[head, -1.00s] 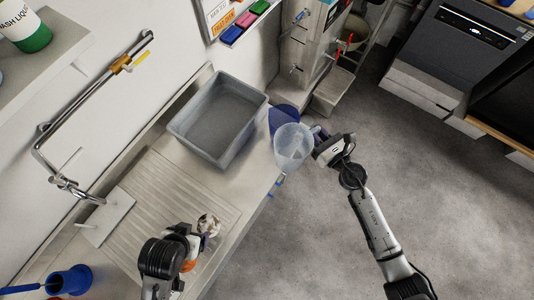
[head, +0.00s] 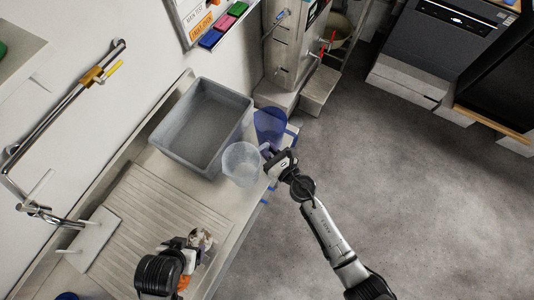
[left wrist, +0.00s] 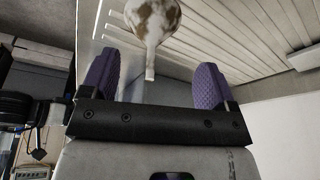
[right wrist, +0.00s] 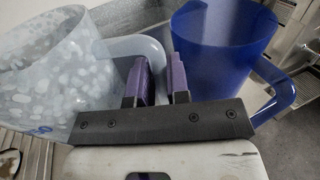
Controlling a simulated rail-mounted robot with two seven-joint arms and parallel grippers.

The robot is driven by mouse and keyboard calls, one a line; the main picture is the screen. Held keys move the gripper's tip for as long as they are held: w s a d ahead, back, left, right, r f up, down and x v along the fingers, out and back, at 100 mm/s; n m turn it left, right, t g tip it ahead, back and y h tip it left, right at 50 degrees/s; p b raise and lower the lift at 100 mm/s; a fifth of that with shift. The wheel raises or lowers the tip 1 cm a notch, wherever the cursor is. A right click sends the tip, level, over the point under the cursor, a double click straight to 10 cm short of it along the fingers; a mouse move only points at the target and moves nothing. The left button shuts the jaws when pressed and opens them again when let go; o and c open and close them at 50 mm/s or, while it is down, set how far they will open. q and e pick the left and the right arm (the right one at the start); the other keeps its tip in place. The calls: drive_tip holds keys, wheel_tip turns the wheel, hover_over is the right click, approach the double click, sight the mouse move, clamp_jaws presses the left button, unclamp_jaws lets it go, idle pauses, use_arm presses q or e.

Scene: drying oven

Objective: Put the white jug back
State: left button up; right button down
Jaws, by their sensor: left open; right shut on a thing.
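The white jug (head: 241,165) is translucent and appears upright at the counter's front edge, just right of the grey tub. In the right wrist view the white jug (right wrist: 45,75) fills the left side, its handle reaching between my fingers. My right gripper (head: 269,158) is shut on this handle; its purple fingers (right wrist: 159,80) are close together. Whether the jug touches the counter cannot be told. My left gripper (head: 190,250) is open over the drainboard, its fingers (left wrist: 155,85) wide apart near a brown-and-white mottled object (left wrist: 152,20).
A blue jug (head: 269,124) stands just behind the white jug, close to my right gripper (right wrist: 159,80). The grey tub (head: 160,142) stands at the back of the counter. The ribbed drainboard (head: 150,200) and a tap (head: 40,208) are to the left. Open floor lies right.

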sight(250, 164)
use_arm(q)
drive_tip(key=shift+w+d+f+b, duration=0.1)
drive_tip(key=shift+d+f+b, duration=0.05)
drive_tip(key=shift+f+b, duration=0.5)
drive_tip(key=shift+d+f+b, duration=0.1)
drive_tip(key=shift+f+b, duration=0.5)
use_arm(e)
wheel_tip(250, 164, down, 3)
drive_tip(key=shift+f, duration=0.1)
use_arm(q)
drive_tip(key=shift+f, duration=0.3)
use_arm(e)
drive_tip(key=shift+f, duration=0.4)
use_arm(q)
drive_tip(key=shift+r, duration=0.1)
drive_tip(key=shift+a, duration=0.1)
drive_tip(key=shift+f+b, duration=0.2)
drive_tip(key=shift+b, duration=0.2)
use_arm(e)
drive_tip(key=shift+f, duration=0.15)
use_arm(q)
drive_tip(key=shift+a+f, duration=0.1)
use_arm(e)
drive_tip(key=c, duration=1.6)
unclamp_jaws()
drive_tip(key=shift+f, duration=0.1)
drive_tip(key=o, duration=0.5)
